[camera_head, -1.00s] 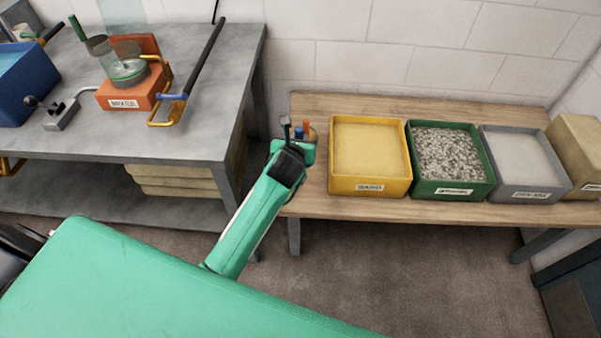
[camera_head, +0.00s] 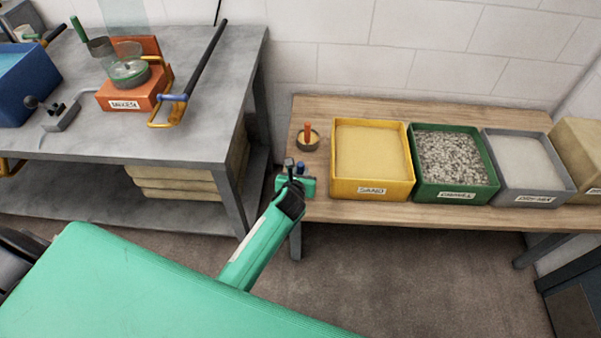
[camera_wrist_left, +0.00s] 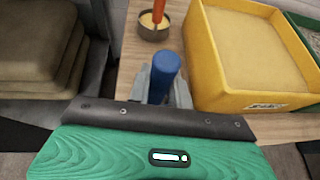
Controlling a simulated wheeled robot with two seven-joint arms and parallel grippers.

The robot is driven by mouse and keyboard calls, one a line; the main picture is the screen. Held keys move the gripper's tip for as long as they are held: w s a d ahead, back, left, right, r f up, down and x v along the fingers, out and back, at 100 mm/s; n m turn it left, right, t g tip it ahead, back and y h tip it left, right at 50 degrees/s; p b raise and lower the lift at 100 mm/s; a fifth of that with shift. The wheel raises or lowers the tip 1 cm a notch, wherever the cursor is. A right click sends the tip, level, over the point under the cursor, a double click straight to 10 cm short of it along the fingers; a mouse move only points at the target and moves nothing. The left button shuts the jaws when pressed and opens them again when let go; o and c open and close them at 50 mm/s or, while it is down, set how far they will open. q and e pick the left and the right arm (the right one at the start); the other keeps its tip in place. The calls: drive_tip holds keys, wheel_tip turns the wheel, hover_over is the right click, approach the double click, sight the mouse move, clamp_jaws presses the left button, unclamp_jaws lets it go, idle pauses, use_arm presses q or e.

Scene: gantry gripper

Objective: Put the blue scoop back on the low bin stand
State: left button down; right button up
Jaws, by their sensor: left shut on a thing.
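My left gripper (camera_head: 294,172) is shut on the blue scoop. Only the scoop's blue handle (camera_head: 301,169) shows in the head view, and it stands up between the fingers in the left wrist view (camera_wrist_left: 163,75). The rest of the scoop is hidden. The low bin stand (camera_head: 420,215) is a wooden bench with bins on it. The gripper is at its left front corner, in front of a small round metal cup with an orange handle (camera_head: 308,138). I cannot tell whether the scoop touches the stand. My right gripper is not in view.
On the stand are a yellow sand bin (camera_head: 370,188), a green gravel bin (camera_head: 458,192) and a grey bin (camera_head: 535,196). A grey workbench (camera_head: 140,140) with an orange mixer (camera_head: 125,95) stands to the left. Bare wood shows behind the cup.

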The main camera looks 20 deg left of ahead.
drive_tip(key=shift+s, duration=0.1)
use_arm(q)
drive_tip(key=c, duration=1.3)
unclamp_jaws()
drive_tip(key=shift+f, duration=0.1)
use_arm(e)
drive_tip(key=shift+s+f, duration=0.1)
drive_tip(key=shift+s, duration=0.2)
use_arm(q)
drive_tip(key=shift+v, duration=6.1)
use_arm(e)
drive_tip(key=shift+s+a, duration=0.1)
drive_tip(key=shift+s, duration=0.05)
use_arm(q)
drive_tip(key=shift+w+a, duration=0.1)
